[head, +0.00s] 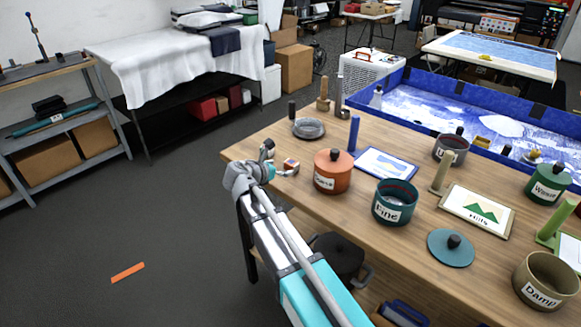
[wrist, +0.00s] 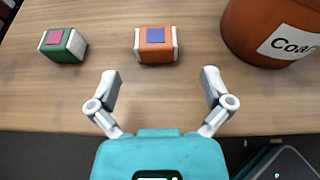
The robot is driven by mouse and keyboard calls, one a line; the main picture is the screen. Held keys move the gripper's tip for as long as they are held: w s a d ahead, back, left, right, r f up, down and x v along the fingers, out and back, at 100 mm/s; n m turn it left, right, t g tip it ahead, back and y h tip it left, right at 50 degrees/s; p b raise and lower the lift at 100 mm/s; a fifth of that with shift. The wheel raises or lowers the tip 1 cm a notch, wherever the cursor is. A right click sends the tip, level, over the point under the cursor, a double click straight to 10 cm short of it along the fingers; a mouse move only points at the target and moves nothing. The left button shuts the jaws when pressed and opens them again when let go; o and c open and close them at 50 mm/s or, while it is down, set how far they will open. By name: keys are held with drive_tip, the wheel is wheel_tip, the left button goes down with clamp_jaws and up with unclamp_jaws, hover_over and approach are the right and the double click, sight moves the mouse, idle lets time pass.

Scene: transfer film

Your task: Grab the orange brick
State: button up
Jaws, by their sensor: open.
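The orange brick (wrist: 156,56) sits on the wooden table in the wrist view, with pale side faces and a blue-violet square on top. It lies ahead of my gripper (wrist: 159,75), roughly centred between the two spread fingers and just beyond their tips. My gripper is open and empty. In the head view the orange brick (head: 292,163) is small, beside my gripper (head: 279,160) at the table's near left edge. A green brick (wrist: 63,46) with a pink square on top stands to the left of the orange one.
The orange pot (wrist: 268,38) with a partly visible "Coa" label stands right of the brick; the head view shows it lidded (head: 332,178). A teal "Fine" pot (head: 395,207) is farther right. A round grey dish (head: 309,129) lies behind. The wooden table (head: 420,250) has bare surface between things.

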sight(288, 164)
drive_tip(key=x, duration=0.1)
drive_tip(key=b+x, duration=0.1)
drive_tip(key=x, duration=0.1)
drive_tip(key=shift+w+f+b, duration=0.3)
drive_tip(key=shift+w+f, duration=0.05)
drive_tip(key=shift+w+d+f, duration=0.15)
drive_tip(key=shift+w+d, duration=0.25)
drive_tip(key=shift+w, duration=0.15)
drive_tip(key=c, duration=0.9)
drive_tip(key=shift+o, duration=0.2)
drive_tip(key=shift+r, duration=0.2)
